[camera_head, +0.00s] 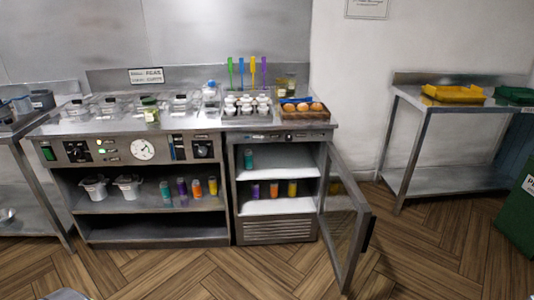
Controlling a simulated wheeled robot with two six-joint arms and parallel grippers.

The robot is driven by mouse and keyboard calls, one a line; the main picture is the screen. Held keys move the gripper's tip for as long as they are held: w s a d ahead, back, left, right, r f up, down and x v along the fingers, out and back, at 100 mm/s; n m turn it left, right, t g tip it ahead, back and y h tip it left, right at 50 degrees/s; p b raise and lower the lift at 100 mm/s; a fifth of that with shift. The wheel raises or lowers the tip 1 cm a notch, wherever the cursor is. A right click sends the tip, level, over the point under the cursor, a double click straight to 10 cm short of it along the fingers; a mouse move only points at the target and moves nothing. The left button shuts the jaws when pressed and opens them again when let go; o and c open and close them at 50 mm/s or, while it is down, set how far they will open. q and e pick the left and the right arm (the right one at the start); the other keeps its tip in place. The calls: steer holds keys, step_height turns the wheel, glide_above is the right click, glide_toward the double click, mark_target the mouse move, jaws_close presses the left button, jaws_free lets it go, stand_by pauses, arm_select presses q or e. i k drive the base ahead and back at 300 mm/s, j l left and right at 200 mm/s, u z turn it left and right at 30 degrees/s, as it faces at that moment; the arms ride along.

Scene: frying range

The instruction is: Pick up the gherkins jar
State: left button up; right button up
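A glass jar with a green lid and greenish contents (151,112) stands upright at the front edge of the steel counter, left of centre. A second jar-like container with yellow-green contents (287,85) stands at the back right of the counter, partly hidden by the things before it. No label is readable on either, so I cannot tell for sure which is the gherkins jar.
Clear lidded containers (75,110) line the counter beside the jar. Small white cups (247,104) and a wooden crate of round orange-brown items (304,112) stand to the right. The glass cabinet door (345,235) hangs open into the floor space. The floor before the left cabinet is clear.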

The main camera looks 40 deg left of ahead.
mark_target(151, 115)
steer(key=u, duration=1.05)
steer(key=i+u, duration=0.1)
steer(key=u, duration=0.25)
steer(key=i+u, duration=0.15)
steer(key=u, duration=0.2)
steer(key=i+l+u, duration=0.2)
steer(key=i, duration=0.3)
steer(key=i+l+u, duration=0.15)
steer(key=i, duration=0.35)
steer(key=i+l+u, duration=0.2)
steer(key=i, duration=0.3)
steer(key=i+l, duration=0.5)
steer(key=i+j, duration=0.05)
steer(key=i, duration=0.05)
